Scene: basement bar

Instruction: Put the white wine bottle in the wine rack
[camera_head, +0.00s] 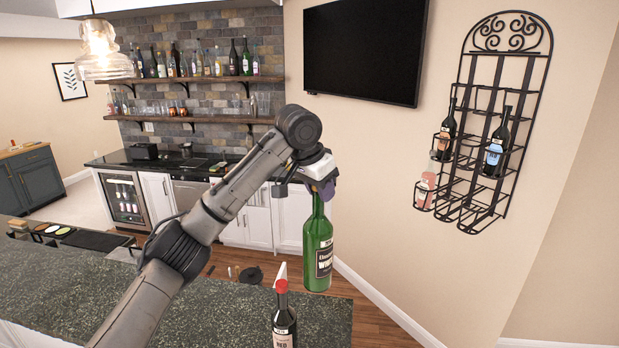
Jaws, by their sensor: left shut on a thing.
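My left gripper (320,188) is shut on the neck of a green bottle (319,240) with a dark label reading something like "Wine". The bottle hangs upright beyond the counter's far edge. The lower part of the gripper covers its top. The black metal wine rack (498,75) is on the wall at the right, apart from the gripper and bottle. It holds two dark bottles, one on the left (447,130) and one with a blue label (496,148), and a pale pink bottle (427,184) at the lower left. My right gripper is not in view.
A dark bottle with a red cap (283,318) stands on the speckled stone counter (225,310) in front, close below the held bottle. A black television (366,48) hangs on the wall left of the rack. The space between bottle and rack looks clear.

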